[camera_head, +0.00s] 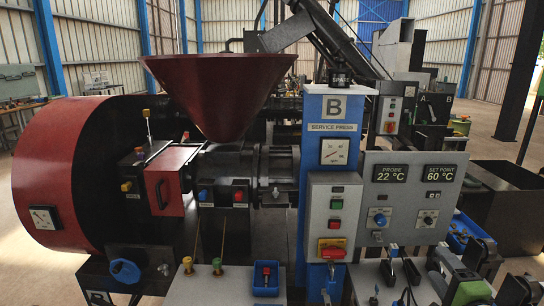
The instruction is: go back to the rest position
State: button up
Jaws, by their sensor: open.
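The lower part of my arm is cut off by the frame.
A switch box (333,215) is on the column. A blue tray (266,278) and a blue bin (467,235) stand low. Open floor (490,120) shows at back right.

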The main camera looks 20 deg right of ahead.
jog(key=w+a+f+n+g+y, duration=0.3)
jog(key=a+n, duration=0.4)
jog(key=a, duration=0.6)
jog(key=w+a+n+g+y, duration=0.2)
jog(key=a+n+g+y, duration=0.25)
jog(key=a+n, duration=0.6)
jog(key=s+a+r+n+g+h, duration=0.1)
jog(key=s+a+n+g, duration=0.1)
jog(key=s+a, duration=0.3)
jog(key=s+a+r+n+g+h, duration=0.1)
jog(key=s+a, duration=0.4)
jog(key=s, duration=0.7)
jog(key=shift+s+a+r+n+g+p, duration=0.2)
jog(key=shift+s+n+g+p, duration=0.15)
jog(key=shift+n+g+p, duration=0.15)
jog(key=shift+d, duration=0.1)
